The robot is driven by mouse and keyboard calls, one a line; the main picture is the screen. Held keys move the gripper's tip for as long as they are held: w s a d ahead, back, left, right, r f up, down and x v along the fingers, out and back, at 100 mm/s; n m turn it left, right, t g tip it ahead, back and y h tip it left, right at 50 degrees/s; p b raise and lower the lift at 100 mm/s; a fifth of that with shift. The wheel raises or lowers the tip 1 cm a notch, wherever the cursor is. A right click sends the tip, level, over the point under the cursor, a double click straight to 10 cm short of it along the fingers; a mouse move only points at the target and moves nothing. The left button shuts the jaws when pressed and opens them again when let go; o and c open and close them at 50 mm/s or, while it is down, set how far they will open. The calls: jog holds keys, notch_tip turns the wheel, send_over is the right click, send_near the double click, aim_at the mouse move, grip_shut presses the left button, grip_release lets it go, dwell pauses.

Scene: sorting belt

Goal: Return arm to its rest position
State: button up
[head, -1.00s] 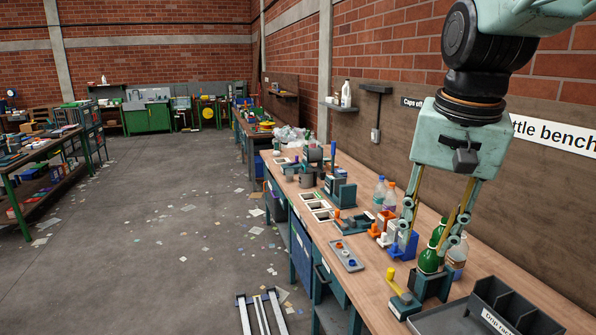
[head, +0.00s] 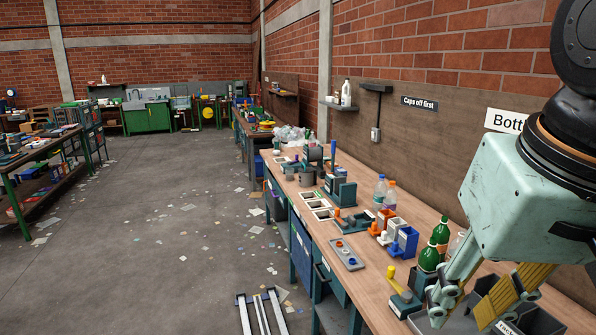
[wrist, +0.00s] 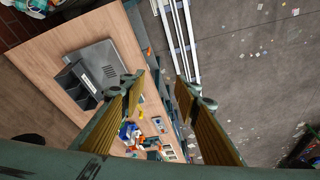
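My gripper (head: 468,308) is at the lower right of the head view, above the near end of the workbench. Its two fingers point down and to the left. In the wrist view the fingers of my gripper (wrist: 162,88) stand wide apart with nothing between them. Beyond them the wrist view shows the bench edge and the floor. Part of my gripper hides the near right of the bench in the head view.
A clear bottle (head: 380,191) stands farther back. A grey divided tray (wrist: 82,78) lies on the bench in the wrist view.

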jog(key=s+f+n, duration=0.1)
jog(key=s+f, duration=0.1)
jog(key=s, duration=0.3)
jog(key=shift+s+a, duration=0.2)
jog(key=shift+s, duration=0.15)
dwell(1.1)
